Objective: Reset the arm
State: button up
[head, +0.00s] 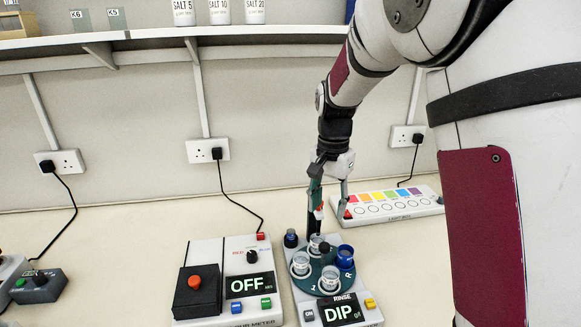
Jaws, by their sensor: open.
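My arm reaches down from the upper right in the head view. My gripper (327,213) points down above the back of the rinse device (309,298), and its two fingers are apart. A dark upright shape shows between or just behind the fingers; I cannot tell whether it touches them. The device carries a dark teal round holder with clear cups (300,263) and a blue cup (345,257). Its display (341,310) reads "DIP".
A meter (232,250) with an "OFF" display stands left of the rinse device. A light box (393,205) with coloured squares lies behind to the right. A grey box (38,287) sits at far left. A shelf (150,36) with salt containers hangs above. The bench's left back is clear.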

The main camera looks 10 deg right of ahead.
jog(key=s+r+n+t, duration=0.3)
jog(key=s+r+n, duration=0.1)
jog(key=s+r, duration=0.8)
jog(key=s+n+t, duration=0.2)
jog(key=s+n, duration=0.3)
jog(key=s, duration=1)
jog(key=shift+d+t, duration=0.15)
jog(key=shift+t, duration=0.15)
